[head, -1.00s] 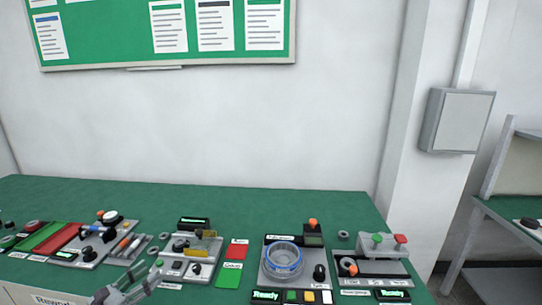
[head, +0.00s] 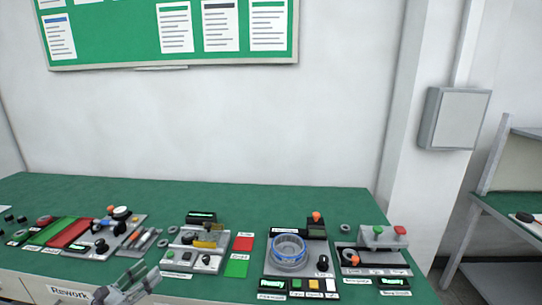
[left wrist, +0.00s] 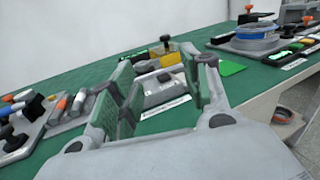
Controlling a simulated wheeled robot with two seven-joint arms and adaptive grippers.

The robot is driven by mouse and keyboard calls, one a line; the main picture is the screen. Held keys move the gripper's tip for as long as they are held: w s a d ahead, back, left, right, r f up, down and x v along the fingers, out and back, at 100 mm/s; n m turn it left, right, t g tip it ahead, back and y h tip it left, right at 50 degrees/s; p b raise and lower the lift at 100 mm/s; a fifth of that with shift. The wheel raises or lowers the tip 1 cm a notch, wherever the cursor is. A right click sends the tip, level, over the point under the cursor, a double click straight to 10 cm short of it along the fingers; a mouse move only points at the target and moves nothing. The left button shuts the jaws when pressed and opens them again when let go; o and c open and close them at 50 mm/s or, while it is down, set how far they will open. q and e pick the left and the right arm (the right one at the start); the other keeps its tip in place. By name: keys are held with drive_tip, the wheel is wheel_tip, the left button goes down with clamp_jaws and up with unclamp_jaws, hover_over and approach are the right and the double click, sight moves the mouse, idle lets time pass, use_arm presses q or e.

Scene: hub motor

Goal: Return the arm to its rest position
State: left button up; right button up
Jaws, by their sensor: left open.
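My left gripper (head: 138,277) shows at the bottom of the head view, in front of the bench's near edge. In the left wrist view my left gripper (left wrist: 165,95) is open, with nothing between its fingers. Behind the fingers stands a grey fixture with a yellow part (left wrist: 172,78), which also shows in the head view (head: 208,244). The gripper appears apart from it. My right gripper is in neither view.
The green bench (head: 300,199) carries several stations along its front. A round blue-ringed fixture (head: 288,249) stands right of centre, and one with green and red buttons (head: 383,236) at the far right. Red (head: 243,243) and green (head: 236,267) pads lie between. The bench's back is clear.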

use_arm(q)
drive_tip(key=s+d+f+n+g+y, duration=0.1)
drive_tip(key=s+f+n+g+y, duration=0.35)
drive_tip(key=n, duration=1.05)
drive_tip(key=s+d+f+n+g+y, duration=0.1)
drive_tip(key=s+f+n+y, duration=0.5)
drive_tip(key=n, duration=1)
drive_tip(key=s+d+f+n+g+h, duration=0.3)
drive_tip(key=s+d+n+g, duration=0.4)
drive_tip(key=s+d, duration=0.55)
wheel_tip(320, 180, down, 32)
drive_tip(key=s+a+g+p, duration=0.1)
drive_tip(key=a+g, duration=0.1)
drive_tip(key=s+a+f, duration=0.4)
drive_tip(key=s+f, duration=0.5)
drive_tip(key=s, duration=0.1)
drive_tip(key=s+a+f+p, duration=0.1)
drive_tip(key=s+a+f, duration=0.3)
drive_tip(key=s+f, duration=0.5)
drive_tip(key=shift+s+a+y+p, duration=0.15)
drive_tip(key=shift+s+y+p, duration=0.25)
drive_tip(key=shift+s, duration=0.5)
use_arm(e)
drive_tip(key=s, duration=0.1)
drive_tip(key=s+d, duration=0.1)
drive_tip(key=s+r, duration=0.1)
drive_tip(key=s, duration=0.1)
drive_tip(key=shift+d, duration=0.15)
